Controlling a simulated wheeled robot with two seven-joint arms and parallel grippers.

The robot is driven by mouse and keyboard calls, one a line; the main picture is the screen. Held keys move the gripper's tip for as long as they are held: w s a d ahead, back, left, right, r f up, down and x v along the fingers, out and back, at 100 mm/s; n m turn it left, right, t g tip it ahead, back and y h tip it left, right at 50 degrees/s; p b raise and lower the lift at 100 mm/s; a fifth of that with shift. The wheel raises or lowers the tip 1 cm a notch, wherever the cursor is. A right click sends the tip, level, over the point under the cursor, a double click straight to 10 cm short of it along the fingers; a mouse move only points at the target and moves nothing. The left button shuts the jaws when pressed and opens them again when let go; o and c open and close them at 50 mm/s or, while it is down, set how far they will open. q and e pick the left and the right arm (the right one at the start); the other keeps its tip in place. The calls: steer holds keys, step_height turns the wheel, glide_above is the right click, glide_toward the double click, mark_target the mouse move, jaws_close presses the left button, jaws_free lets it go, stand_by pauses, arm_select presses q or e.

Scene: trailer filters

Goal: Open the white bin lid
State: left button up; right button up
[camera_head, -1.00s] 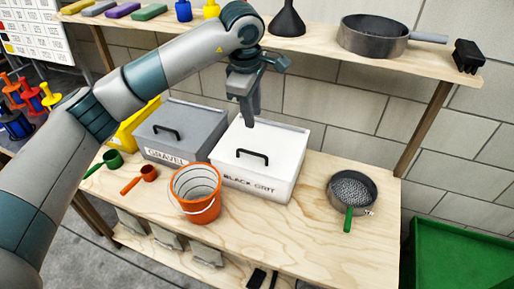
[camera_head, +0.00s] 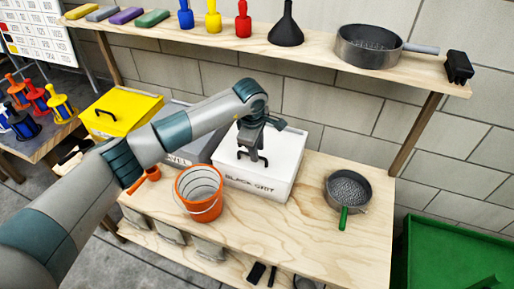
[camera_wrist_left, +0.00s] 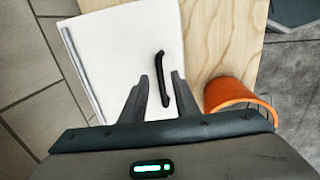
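The white bin (camera_head: 255,183) stands on the wooden bench with "BLACK GRIT" on its front. Its flat lid (camera_head: 287,143) is shut and has a black bar handle (camera_head: 264,160). In the left wrist view the lid (camera_wrist_left: 115,50) fills the upper middle, and the handle (camera_wrist_left: 165,75) runs lengthwise in line with the gap between the fingers. My left gripper (camera_head: 251,156) points down over the lid, close to the handle and partly hiding it. Its two fingers (camera_wrist_left: 160,85) are apart. I cannot tell whether they touch the handle. My right gripper is not in view.
An orange bucket (camera_head: 197,187) stands close by at the bin's front left. A grey bin (camera_head: 190,152) is left of it, partly behind my arm. A sieve with a green handle (camera_head: 348,187) lies to the right. A shelf (camera_head: 310,50) with tools and a pan runs above.

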arm_select(q)
steer(key=shift+w+f, duration=0.1)
steer(key=shift+f, duration=0.5)
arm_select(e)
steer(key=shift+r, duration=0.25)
arm_select(q)
steer(key=shift+c, duration=0.3)
jaws_close()
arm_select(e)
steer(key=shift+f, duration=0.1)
